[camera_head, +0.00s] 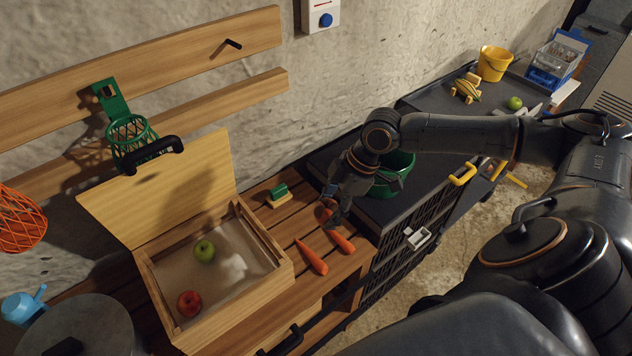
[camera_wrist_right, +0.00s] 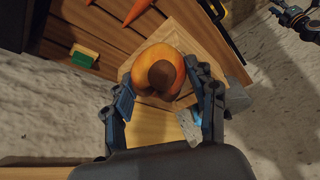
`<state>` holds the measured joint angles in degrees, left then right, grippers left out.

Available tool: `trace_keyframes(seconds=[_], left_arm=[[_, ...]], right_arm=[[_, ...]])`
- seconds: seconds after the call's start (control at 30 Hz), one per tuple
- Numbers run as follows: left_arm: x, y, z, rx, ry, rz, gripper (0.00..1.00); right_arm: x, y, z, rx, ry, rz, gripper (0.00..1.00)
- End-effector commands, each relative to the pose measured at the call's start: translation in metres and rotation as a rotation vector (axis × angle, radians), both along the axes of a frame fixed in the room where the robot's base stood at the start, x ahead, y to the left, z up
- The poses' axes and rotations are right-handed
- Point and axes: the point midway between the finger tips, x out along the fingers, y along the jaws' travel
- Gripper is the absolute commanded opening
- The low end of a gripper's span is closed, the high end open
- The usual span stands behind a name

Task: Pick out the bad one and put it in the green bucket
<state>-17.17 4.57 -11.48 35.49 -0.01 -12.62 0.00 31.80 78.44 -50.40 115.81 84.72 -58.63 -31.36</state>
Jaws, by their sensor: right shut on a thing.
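My right gripper (camera_head: 338,215) is over the right end of the wooden bench, just left of the green bucket (camera_head: 402,165). In the right wrist view it (camera_wrist_right: 165,115) is shut on a round orange fruit (camera_wrist_right: 172,60) with a large dark brown patch. The bucket stands on a dark crate-like unit, partly covered by my right arm. A green apple (camera_head: 204,251) and a red apple (camera_head: 189,303) lie in the open wooden box. Part of what looks like my left gripper (camera_wrist_right: 292,18) shows in the right wrist view's top right corner.
Two carrots (camera_head: 312,257) (camera_head: 341,242) and a green-topped block (camera_head: 279,194) lie on the bench. The box lid (camera_head: 165,190) stands open.

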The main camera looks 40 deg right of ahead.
Motion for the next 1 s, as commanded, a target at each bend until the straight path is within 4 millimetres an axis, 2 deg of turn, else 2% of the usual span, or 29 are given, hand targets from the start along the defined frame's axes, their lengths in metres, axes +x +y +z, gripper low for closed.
trace_keyframes(seconds=[0.03,0.17,0.47,0.73,1.0], left_arm=[[0.0,0.0,0.013,0.0,0.0,0.0,0.4],[0.0,0.0,0.026,0.0,0.0,0.0,0.4],[0.0,0.0,0.043,0.0,0.0,0.0,0.4],[0.0,0.0,0.041,0.0,-0.001,0.0,0.4],[0.0,0.0,0.026,0.0,-0.001,0.001,0.4]], right_arm=[[0.002,-0.011,0.009,-0.002,0.003,-0.006,0.45],[0.01,-0.035,0.017,-0.003,0.001,-0.005,0.45],[0.027,-0.09,0.028,-0.001,0.0,-0.004,0.45],[0.044,-0.141,0.032,0.0,-0.001,-0.006,0.45],[0.06,-0.192,0.031,0.003,-0.001,-0.005,0.45]])
